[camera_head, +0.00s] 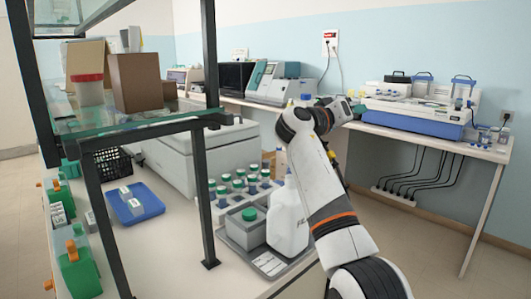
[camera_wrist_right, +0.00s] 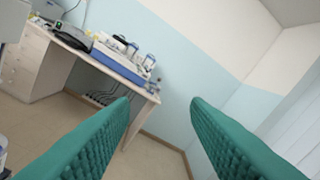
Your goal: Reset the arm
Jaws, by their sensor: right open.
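My right arm (camera_head: 335,210), white with black and orange bands, rises from the bottom right of the head view and bends at the top toward the far bench. Its end is near the wall side, above the floor gap between the benches. My right gripper shows in the wrist view (camera_wrist_right: 160,100) as two teal ribbed fingers, spread apart with nothing between them. My left gripper is in neither view.
A white jug (camera_head: 288,222) and a rack of green-capped bottles (camera_head: 240,185) stand close left of my right arm. A black-framed glass shelf (camera_head: 150,120) stands further left. A blue-and-white staining machine (camera_head: 412,118) sits on the far bench. Open floor lies right.

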